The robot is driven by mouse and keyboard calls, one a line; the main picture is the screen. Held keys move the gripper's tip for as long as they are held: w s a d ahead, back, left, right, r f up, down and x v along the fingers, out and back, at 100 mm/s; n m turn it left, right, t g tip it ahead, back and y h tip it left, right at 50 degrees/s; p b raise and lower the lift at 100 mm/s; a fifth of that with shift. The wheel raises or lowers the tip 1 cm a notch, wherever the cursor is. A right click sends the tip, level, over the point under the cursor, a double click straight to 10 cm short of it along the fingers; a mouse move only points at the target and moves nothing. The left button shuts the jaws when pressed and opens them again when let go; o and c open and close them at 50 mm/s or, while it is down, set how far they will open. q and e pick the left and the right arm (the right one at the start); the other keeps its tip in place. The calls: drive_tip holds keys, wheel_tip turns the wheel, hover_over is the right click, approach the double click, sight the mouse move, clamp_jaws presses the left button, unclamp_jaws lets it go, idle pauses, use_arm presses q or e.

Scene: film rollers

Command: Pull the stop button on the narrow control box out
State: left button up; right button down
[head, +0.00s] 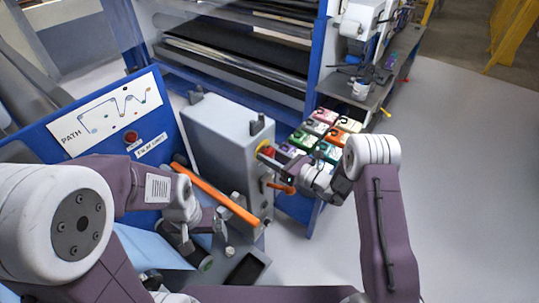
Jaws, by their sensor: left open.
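The narrow control box is a grey upright housing (215,140) in the middle of the head view. On its right-hand face is a yellow collar with a red stop button (266,149), partly covered by my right gripper. My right gripper (272,158) comes in from the right with its fingertips at the button. Whether its fingers are closed around the button is too small to tell. My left gripper (200,258) is open and low, to the left of the box's lower part and apart from the button.
An orange bar (215,194) slants in front of the box. An orange lever (281,187) sits below the button. Several coloured packets (320,130) lie behind my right gripper. A blue panel with a path drawing (108,113) and another red button (131,137) stands left. Open floor lies right.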

drive_tip(key=shift+s+d+f+b, duration=0.1)
drive_tip(key=shift+d+f+b, duration=0.05)
drive_tip(key=shift+d+b, duration=0.25)
drive_tip(key=shift+s+d, duration=0.15)
drive_tip(key=shift+s, duration=0.05)
drive_tip(key=c, duration=1)
unclamp_jaws()
drive_tip(key=shift+c, duration=0.2)
drive_tip(key=shift+o, duration=1.2)
drive_tip(key=shift+s+d+r, duration=0.15)
drive_tip(key=shift+d+r, duration=0.05)
drive_tip(key=shift+s+d+f+b, duration=0.15)
drive_tip(key=shift+d+b, duration=0.1)
drive_tip(key=shift+b, duration=0.15)
drive_tip(key=b+v, duration=0.3)
drive_tip(key=v, duration=0.5)
drive_tip(key=shift+s+d+b, duration=0.15)
drive_tip(key=shift+s+b, duration=0.05)
drive_tip(key=shift+b, duration=0.1)
